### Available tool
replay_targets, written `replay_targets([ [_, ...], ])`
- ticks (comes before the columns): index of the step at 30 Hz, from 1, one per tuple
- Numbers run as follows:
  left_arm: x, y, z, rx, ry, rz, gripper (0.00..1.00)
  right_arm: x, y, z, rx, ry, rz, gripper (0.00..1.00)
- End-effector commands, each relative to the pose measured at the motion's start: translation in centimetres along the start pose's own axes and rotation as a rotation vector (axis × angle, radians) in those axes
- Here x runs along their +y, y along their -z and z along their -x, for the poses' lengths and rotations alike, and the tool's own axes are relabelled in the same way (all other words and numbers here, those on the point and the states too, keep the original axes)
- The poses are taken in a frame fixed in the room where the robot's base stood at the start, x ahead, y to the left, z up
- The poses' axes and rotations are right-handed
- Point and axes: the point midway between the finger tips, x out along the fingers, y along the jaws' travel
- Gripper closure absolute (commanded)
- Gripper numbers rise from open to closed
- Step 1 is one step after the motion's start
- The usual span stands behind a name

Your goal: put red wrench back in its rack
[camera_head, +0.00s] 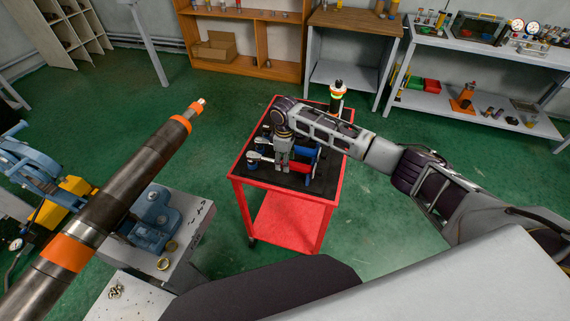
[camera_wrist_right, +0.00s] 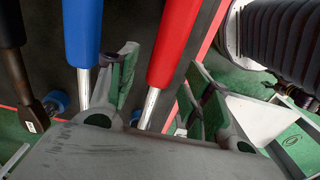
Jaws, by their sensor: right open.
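The red wrench has a red handle (camera_wrist_right: 174,42) and a bright metal shaft; in the right wrist view it runs down between the fingers of my right gripper (camera_wrist_right: 165,90). The fingers stand apart on either side of the shaft, and I cannot tell whether either touches it. In the head view my right gripper (camera_head: 283,163) is over the cart's black top and covers part of the tools. The red handle (camera_head: 297,173) shows just right of it. The wrench's head is hidden, and I cannot make out the rack. My left gripper is out of view.
A blue-handled tool (camera_wrist_right: 82,32) lies close beside the left finger, with a dark tool (camera_wrist_right: 14,45) farther left. The red cart (camera_head: 270,190) stands on open green floor. An orange-banded dark pipe (camera_head: 130,175) and blue vise (camera_head: 152,220) fill the left side.

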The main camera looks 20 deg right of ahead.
Motion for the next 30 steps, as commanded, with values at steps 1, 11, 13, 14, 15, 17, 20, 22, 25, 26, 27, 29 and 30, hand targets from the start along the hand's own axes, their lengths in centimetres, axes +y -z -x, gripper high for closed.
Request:
replay_targets([
  [1, 0.0, 0.0, 0.0, 0.000, 0.000, 0.000, 0.39, 0.0, 0.1, 0.8, 0.003, -0.001, 0.001, 0.50],
  [11, 0.1, 0.1, 0.0, 0.001, 0.000, 0.000, 0.39, 0.1, 0.1, 5.7, 0.003, -0.002, 0.001, 0.50],
  [13, 0.1, 0.1, 0.0, 0.001, -0.001, 0.000, 0.39, 0.1, 0.0, 6.6, 0.001, -0.001, 0.001, 0.50],
  [14, 0.1, 0.1, 0.0, 0.001, -0.001, 0.000, 0.39, 0.0, 0.0, 6.9, 0.002, -0.001, 0.001, 0.50],
  [15, 0.1, 0.1, 0.0, 0.001, -0.001, 0.000, 0.39, 0.0, 0.1, 7.4, 0.002, -0.001, 0.001, 0.50],
  [17, 0.1, 0.1, 0.0, 0.001, -0.001, 0.000, 0.39, 0.0, 0.0, 7.9, 0.001, 0.000, 0.001, 0.50],
  [20, 0.1, 0.1, 0.0, 0.001, -0.001, 0.000, 0.39, 0.0, 0.0, 8.5, 0.001, 0.000, 0.000, 0.50],
  [22, 0.1, 0.1, 0.0, 0.001, -0.001, 0.000, 0.39, 0.0, 0.0, 8.8, 0.001, 0.000, 0.000, 0.50],
  [25, 0.1, 0.1, 0.0, 0.001, -0.001, 0.000, 0.39, 0.0, 0.0, 8.9, 0.001, 0.000, 0.000, 0.50],
  [26, 0.1, 0.1, 0.0, 0.001, -0.001, 0.000, 0.39, 0.0, 0.0, 8.9, 0.001, 0.000, 0.000, 0.50],
  [27, 0.1, 0.1, 0.0, 0.001, -0.001, 0.000, 0.39, 0.0, 0.0, 8.9, 0.001, 0.000, 0.000, 0.50],
  [29, 0.1, 0.1, 0.0, 0.000, -0.001, 0.000, 0.39, 0.0, 0.0, 8.9, 0.001, 0.000, 0.000, 0.50],
  [30, 0.1, 0.1, 0.0, 0.000, -0.001, 0.000, 0.39, 0.0, 0.0, 8.9, 0.001, 0.000, 0.000, 0.50],
])
